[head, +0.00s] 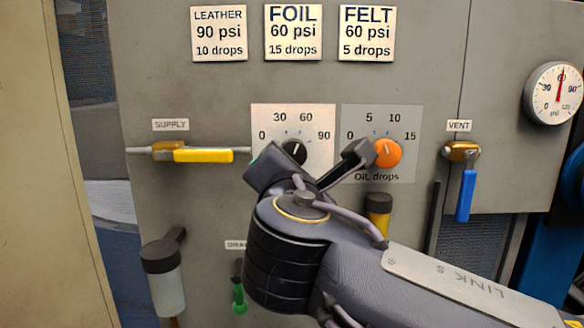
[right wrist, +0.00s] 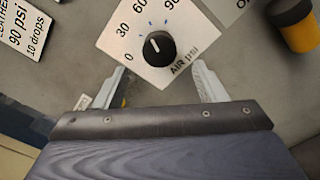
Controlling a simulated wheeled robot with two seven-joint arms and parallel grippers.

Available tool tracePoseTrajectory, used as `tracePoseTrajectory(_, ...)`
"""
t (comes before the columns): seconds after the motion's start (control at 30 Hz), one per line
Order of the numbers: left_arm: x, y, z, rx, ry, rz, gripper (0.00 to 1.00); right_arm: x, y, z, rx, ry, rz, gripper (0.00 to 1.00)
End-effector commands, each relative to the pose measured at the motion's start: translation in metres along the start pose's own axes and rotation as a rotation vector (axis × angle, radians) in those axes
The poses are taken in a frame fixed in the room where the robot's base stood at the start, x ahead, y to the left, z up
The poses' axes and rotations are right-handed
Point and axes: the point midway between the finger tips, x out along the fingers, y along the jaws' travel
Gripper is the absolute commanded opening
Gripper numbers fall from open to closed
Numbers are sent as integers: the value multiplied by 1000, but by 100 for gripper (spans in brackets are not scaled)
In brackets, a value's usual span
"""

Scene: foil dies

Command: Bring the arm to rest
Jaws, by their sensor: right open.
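My right arm comes in from the lower right in the head view. The air knob also shows in the head view (head: 294,151), partly covered by the gripper. The orange oil knob (head: 388,153) is right of the gripper. My left gripper is out of view.
The supply valve's yellow handle (head: 203,155) lies level, along its pipe. The vent's blue handle (head: 466,195) hangs down. The gauge (head: 555,92) reads about 60. A green handle (head: 238,294) and a clear bowl (head: 164,284) stick out lower left. Three setting cards (head: 293,33) hang above.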

Motion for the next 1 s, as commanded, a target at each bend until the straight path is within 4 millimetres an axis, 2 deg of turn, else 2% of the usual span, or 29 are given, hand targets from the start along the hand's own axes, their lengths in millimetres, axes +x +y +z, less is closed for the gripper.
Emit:
tracePoseTrajectory(0.17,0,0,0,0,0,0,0,0,-1,0,1,0,-2,65)
tracePoseTrajectory(0.27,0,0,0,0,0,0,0,4,-15,3,33,12,-33,65)
tracePoseTrajectory(0.37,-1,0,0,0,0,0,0,9,-57,8,132,46,-128,65)
tracePoseTrajectory(0.47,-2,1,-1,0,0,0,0,8,-125,13,313,90,-286,65)
tracePoseTrajectory(0.5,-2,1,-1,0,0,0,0,4,-156,14,405,105,-361,65)
tracePoseTrajectory(0.57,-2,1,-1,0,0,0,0,-7,-201,12,556,116,-479,65)
tracePoseTrajectory(0.6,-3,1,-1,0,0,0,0,-18,-231,9,663,119,-561,65)
tracePoseTrajectory(0.67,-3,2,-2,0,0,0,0,-38,-272,4,837,111,-683,65)
tracePoseTrajectory(0.7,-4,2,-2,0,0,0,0,-54,-298,-2,961,98,-767,65)
tracePoseTrajectory(0.77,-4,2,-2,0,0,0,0,-82,-333,-13,1165,63,-894,65)
tracePoseTrajectory(0.8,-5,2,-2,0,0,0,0,-102,-354,-23,1310,32,-978,65)
tracePoseTrajectory(0.9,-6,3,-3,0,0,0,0,-153,-390,-52,1691,-79,-1171,65)
tracePoseTrajectory(1.0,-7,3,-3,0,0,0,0,-191,-404,-80,2031,-202,-1311,65)
